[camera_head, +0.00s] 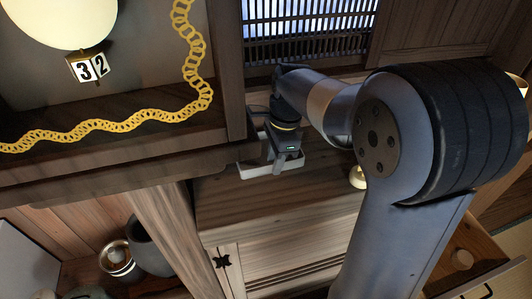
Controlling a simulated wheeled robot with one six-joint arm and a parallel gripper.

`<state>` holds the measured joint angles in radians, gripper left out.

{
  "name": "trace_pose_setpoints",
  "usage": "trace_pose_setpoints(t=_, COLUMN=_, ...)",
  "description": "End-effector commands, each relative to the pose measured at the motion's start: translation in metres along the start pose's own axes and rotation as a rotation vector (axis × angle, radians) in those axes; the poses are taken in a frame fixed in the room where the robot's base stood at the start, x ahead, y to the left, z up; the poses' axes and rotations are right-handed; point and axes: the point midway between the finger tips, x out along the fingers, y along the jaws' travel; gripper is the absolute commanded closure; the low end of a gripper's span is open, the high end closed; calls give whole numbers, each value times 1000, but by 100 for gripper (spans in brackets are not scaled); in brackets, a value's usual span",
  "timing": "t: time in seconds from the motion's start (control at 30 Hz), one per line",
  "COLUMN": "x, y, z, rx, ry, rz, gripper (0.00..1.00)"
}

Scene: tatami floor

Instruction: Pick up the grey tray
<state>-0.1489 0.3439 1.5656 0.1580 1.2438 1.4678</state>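The grey tray (256,172) is a small, pale, shallow tray on top of the wooden cabinet, near the middle of the view. My arm reaches in from the right, and my gripper (272,156) points down over the tray. The gripper's lower end overlaps the tray and hides its middle and part of its far side. The fingertips are dark and small, so I cannot tell whether they touch the tray or how far apart they are.
A wooden cabinet (225,205) bears the tray, with bare top in front. A shelf with a yellow chain (130,122), a round lamp (60,20) and a number block (88,67) stands left. A small gold object (357,178) sits right of the tray, beside my arm.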

Motion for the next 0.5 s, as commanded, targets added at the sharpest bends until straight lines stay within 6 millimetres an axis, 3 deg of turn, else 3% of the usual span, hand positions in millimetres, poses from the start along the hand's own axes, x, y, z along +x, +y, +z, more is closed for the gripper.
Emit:
trace_pose_setpoints(t=0.1, x=10, y=0, z=0, rx=0, ry=0, rz=0, gripper=71)
trace_pose_setpoints(t=0.33, x=12, y=0, z=0, rx=0, ry=0, rz=0, gripper=71)
trace_pose_setpoints(t=0.5, x=11, y=0, z=0, rx=0, ry=0, rz=0, gripper=84)
